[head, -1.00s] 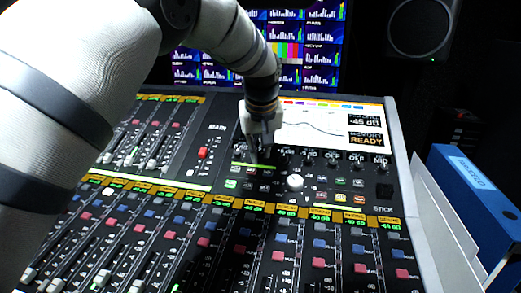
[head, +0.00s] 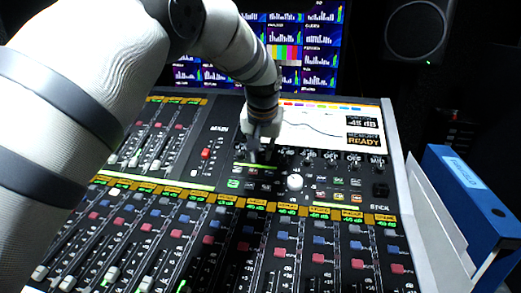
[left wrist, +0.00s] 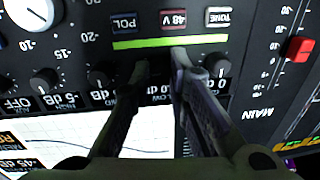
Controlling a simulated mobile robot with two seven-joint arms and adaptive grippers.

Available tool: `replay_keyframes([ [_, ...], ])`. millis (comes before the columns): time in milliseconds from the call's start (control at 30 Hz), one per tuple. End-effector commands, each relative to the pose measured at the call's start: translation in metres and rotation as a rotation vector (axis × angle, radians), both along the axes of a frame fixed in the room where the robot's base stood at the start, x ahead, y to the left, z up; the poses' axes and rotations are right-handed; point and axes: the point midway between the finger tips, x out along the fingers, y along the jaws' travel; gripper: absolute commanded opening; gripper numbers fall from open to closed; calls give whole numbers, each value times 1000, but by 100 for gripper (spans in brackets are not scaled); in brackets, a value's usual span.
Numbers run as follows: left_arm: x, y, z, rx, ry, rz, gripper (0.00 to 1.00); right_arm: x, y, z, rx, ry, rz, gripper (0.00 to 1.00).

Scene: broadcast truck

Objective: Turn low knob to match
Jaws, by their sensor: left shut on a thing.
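My left gripper (head: 262,146) reaches down to the row of small black knobs below the mixing desk's display. In the left wrist view its two fingers (left wrist: 160,64) are closed around one black knob, which they mostly hide. Its label is partly covered, so I cannot read it fully. The display (head: 310,125) shows a curve, a "-45 dB" box (head: 361,121) and an orange "READY" box (head: 364,140). Other black knobs sit on either side, one with a white pointer (left wrist: 45,80) and one close beside the fingers (left wrist: 217,65). My right gripper is not in view.
A white knob (head: 294,182) stands nearby on the panel. A red fader cap (head: 205,153) is to the left of the gripper. Many faders fill the front. A blue folder (head: 465,205) stands right of the desk, and screens (head: 305,55) are behind.

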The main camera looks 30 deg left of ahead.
Motion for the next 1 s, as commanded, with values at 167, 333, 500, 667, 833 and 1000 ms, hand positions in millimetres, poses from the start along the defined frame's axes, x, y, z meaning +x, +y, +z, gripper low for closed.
replay_keyframes([
  [167, -1, 0, 0, 25, 8, -62, 0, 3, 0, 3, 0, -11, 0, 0],
  [333, -1, 0, -1, 38, 13, -93, 0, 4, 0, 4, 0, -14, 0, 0],
  [500, -1, 0, -2, 42, 15, -101, 0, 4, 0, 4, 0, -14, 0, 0],
  [667, -1, 0, -2, 42, 16, -101, 0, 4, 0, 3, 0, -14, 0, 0],
  [833, -1, 0, -3, 41, 16, -100, 32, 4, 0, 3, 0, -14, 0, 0],
  [1000, -1, 0, -2, 40, 13, -100, 37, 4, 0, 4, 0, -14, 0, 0],
])
